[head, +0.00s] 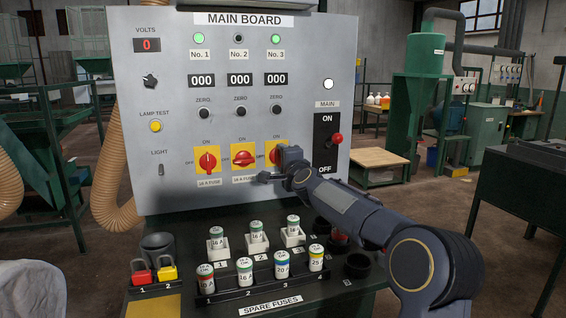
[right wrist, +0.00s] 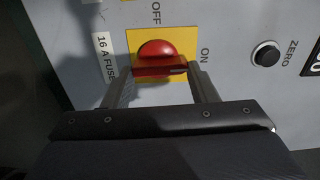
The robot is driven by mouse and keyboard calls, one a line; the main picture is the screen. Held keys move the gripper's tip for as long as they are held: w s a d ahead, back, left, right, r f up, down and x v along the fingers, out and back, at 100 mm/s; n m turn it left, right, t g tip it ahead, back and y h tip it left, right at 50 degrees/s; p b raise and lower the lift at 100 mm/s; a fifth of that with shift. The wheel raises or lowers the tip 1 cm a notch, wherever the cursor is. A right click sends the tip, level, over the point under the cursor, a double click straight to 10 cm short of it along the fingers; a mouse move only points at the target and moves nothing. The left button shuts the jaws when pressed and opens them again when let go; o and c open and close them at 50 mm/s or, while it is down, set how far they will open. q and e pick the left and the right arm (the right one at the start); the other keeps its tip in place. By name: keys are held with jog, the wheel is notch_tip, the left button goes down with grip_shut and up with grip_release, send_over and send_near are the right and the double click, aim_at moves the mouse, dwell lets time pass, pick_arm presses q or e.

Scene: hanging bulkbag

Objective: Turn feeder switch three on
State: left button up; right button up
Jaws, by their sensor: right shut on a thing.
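Feeder switch three is a red rotary knob on a yellow plate (head: 269,147), third in the row on the main board, largely covered by my right gripper in the head view. My right gripper (head: 278,165) is shut on the red knob (right wrist: 158,62). In the right wrist view one finger stands at each end of the knob's handle, which lies along the direction of the ON mark (right wrist: 204,56). The OFF mark (right wrist: 156,13) is off to its side. The No. 3 lamp (head: 275,39) glows green, and its counter (head: 276,79) reads 000. My left gripper is out of view.
Switch one (head: 207,161) stands upright under a green lamp. Switch two (head: 242,158) lies crosswise under a dark lamp (head: 238,39). The main lever (head: 337,138) is right of my gripper. Fuses (head: 281,264) stand on the shelf below my right arm.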

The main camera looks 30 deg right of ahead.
jog(key=shift+m, duration=0.4)
jog(key=o, duration=1)
jog(key=shift+b+v, duration=1.1)
jog(key=shift+v, duration=2.8)
